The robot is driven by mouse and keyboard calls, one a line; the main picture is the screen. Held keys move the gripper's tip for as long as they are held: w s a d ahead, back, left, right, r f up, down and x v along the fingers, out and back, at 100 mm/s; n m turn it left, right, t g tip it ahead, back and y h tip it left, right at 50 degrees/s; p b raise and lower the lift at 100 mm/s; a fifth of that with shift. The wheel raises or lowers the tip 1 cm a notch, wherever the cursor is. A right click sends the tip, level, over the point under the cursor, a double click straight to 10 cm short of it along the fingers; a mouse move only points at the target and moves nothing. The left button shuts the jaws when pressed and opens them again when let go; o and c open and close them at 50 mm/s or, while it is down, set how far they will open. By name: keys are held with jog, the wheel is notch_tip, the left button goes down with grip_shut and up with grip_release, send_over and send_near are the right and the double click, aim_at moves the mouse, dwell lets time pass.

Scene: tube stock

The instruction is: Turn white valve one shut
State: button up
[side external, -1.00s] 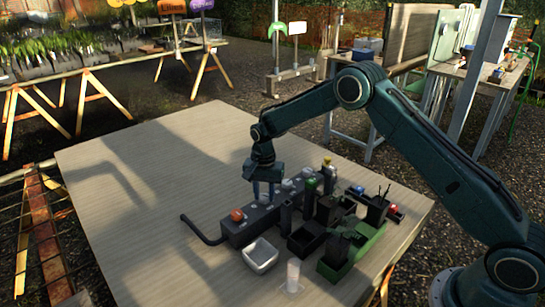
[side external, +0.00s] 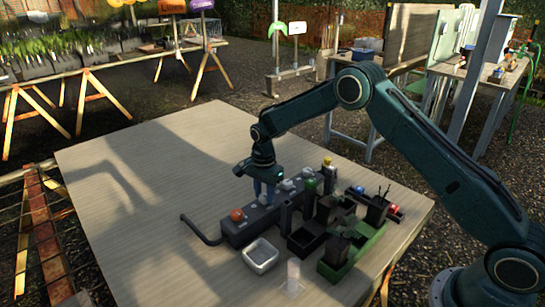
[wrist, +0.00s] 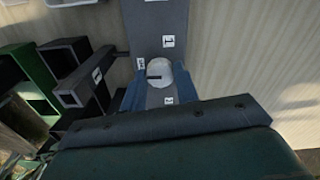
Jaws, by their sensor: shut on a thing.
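My gripper (side external: 263,194) is down over the long grey manifold (side external: 236,236) and is shut on a white valve knob (wrist: 158,72). In the wrist view my blue fingers (wrist: 158,84) stand on either side of the knob. A dark mark on the knob points left, near a small white label (wrist: 140,64) too small to read surely. A label "1" (wrist: 168,41) is on the manifold just above the knob. In the side view my fingers hide most of the held knob. Other white knobs (side external: 287,185) stand farther along the manifold.
An orange-red knob (side external: 236,215) is at the manifold's near end, beside a bent dark pipe (side external: 202,232). A white tray (side external: 246,263) and a clear tube (side external: 292,278) stand in front. Black bins and a green holder (side external: 328,271) are at the right. The table's left is clear.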

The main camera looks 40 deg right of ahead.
aim_at(264, 195)
jog(key=o, duration=1)
jog(key=shift+c, duration=0.2)
notch_tip(264, 195, up, 14)
dwell(0.4)
